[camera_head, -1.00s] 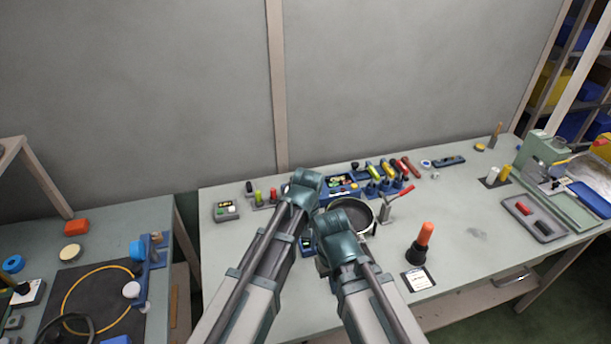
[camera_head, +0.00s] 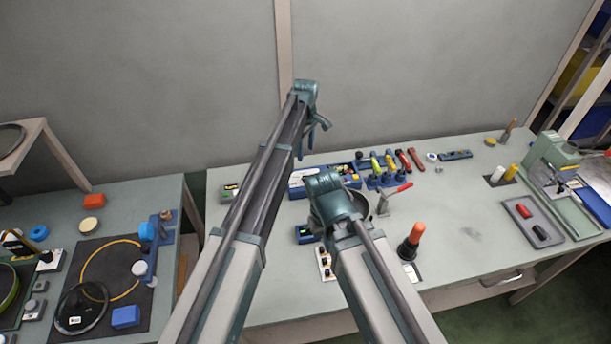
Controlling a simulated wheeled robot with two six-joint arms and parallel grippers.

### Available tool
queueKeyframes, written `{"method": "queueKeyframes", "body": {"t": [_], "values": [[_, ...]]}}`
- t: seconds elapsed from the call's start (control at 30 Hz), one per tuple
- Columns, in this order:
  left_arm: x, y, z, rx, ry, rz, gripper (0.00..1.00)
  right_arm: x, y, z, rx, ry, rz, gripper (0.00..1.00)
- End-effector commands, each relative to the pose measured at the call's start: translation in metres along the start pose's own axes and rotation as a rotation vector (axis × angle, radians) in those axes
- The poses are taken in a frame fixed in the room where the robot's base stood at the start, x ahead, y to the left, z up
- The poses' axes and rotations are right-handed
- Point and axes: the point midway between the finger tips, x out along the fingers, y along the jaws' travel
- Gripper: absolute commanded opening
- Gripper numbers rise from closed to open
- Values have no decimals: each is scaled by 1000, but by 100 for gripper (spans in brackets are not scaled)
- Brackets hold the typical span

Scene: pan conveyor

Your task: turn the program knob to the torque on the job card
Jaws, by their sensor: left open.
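My left gripper (camera_head: 313,132) is open and empty, raised above the back of the bench. A small dark blue box with a lit display (camera_head: 305,234) stands just left of that wrist. A pale panel with small dark and red marks (camera_head: 325,264) lies in front of it, partly covered by the right arm. Which part is the program knob, I cannot tell.
Coloured tools (camera_head: 390,165) line the back. The bench's right-centre (camera_head: 460,215) is mostly clear.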

Motion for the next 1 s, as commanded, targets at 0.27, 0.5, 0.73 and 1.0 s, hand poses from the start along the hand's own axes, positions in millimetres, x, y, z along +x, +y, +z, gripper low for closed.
{"method": "queueKeyframes", "body": {"t": [0.27,0.5,0.73,1.0], "values": [[39,0,0,1,0,0,69,38,-4,-2,-1,0,0,0],[72,0,0,1,0,0,69,72,-7,-4,0,0,0,0],[104,0,0,2,0,0,69,104,-10,-6,1,0,0,0],[128,0,0,2,0,0,69,127,-12,-8,1,0,0,0]]}}
